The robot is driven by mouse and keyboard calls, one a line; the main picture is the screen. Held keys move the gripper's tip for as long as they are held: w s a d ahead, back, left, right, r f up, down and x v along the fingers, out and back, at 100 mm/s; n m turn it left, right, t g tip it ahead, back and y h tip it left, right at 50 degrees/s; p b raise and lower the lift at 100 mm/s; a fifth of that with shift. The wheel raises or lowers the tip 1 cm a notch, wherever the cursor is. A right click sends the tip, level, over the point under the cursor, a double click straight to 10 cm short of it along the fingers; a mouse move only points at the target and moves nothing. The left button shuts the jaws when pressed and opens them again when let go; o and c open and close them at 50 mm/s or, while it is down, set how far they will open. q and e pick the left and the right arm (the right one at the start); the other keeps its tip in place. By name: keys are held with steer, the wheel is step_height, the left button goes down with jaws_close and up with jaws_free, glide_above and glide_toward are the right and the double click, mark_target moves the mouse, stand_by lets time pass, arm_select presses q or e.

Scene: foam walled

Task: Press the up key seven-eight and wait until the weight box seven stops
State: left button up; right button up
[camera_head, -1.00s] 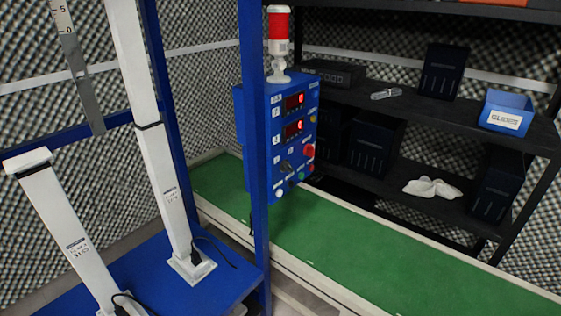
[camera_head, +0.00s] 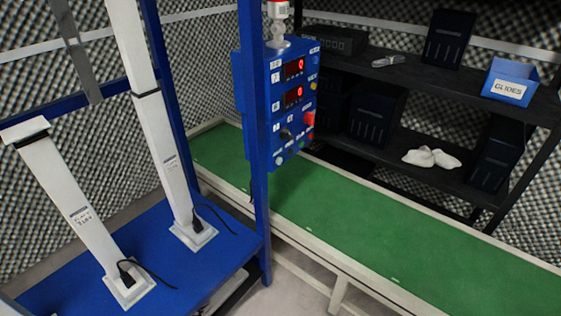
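The blue control box (camera_head: 282,98) hangs on a blue post at upper centre. It carries two lit red displays (camera_head: 293,68), the lower one (camera_head: 292,97) under the upper. Below them are a dark knob (camera_head: 285,134), a red button (camera_head: 308,119) and several small keys, whose labels are too small to read. A red and white lamp (camera_head: 277,22) stands on top, cut by the frame edge. Two white columns (camera_head: 60,190) stand on the blue platform at left; I cannot tell which, if either, is weight box seven. Neither of my grippers is in view.
A green conveyor belt (camera_head: 350,225) with pale rails runs behind the post to the lower right. The blue platform (camera_head: 190,268) fills the lower left.

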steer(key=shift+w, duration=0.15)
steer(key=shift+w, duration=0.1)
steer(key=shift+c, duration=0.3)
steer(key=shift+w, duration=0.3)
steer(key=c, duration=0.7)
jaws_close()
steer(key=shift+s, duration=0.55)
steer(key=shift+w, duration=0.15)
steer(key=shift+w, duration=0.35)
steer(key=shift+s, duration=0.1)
